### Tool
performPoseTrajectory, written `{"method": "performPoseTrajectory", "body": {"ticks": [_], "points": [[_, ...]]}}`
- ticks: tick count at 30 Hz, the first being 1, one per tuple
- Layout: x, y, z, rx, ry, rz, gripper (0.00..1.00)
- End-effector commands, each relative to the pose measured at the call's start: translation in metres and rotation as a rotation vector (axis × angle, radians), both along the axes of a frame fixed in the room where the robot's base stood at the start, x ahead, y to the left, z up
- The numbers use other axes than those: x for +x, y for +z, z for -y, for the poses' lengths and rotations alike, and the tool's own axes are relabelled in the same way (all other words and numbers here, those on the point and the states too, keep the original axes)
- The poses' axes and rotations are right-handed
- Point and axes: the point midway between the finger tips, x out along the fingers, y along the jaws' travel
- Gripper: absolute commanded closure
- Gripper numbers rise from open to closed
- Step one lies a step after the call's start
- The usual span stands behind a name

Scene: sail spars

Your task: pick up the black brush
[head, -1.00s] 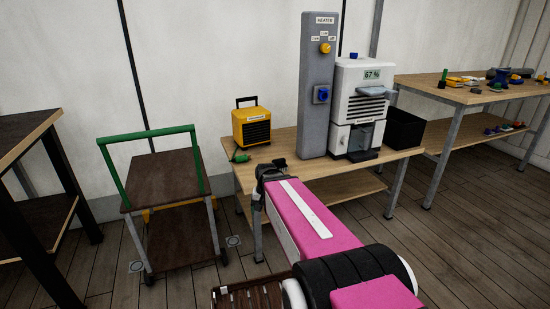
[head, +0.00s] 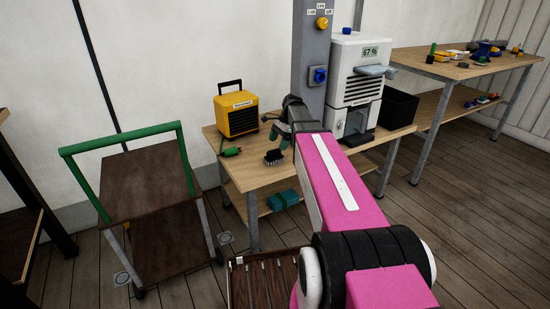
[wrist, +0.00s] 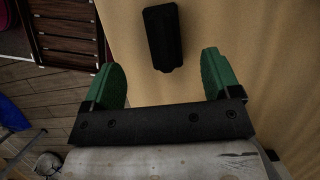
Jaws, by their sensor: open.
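The black brush (head: 273,157) lies on the wooden table (head: 240,177) near its left front part. It also shows in the wrist view (wrist: 163,38), at the top middle, seen from above. My gripper (wrist: 161,72) has two green fingers spread apart with nothing between them. The brush is just beyond the fingertips, lined up with the gap and not touching. In the head view my gripper (head: 283,138) is beside the brush, to its right, and my arm partly hides it.
A yellow heater (head: 237,117) and a green tool (head: 230,151) are left on the table. A grey column (head: 313,60), a white machine (head: 357,80) and a black bin (head: 398,108) stand right. A teal item (head: 284,199) sits on the lower shelf. A green-handled cart (head: 145,185) is left.

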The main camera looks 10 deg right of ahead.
Motion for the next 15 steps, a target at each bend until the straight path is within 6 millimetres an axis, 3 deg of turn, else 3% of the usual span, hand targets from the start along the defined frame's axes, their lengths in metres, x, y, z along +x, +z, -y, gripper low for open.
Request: {"method": "performPoseTrajectory", "body": {"ticks": [15], "points": [[-0.002, -0.048, -0.019, 0.000, 0.002, 0.000, 0.17]]}}
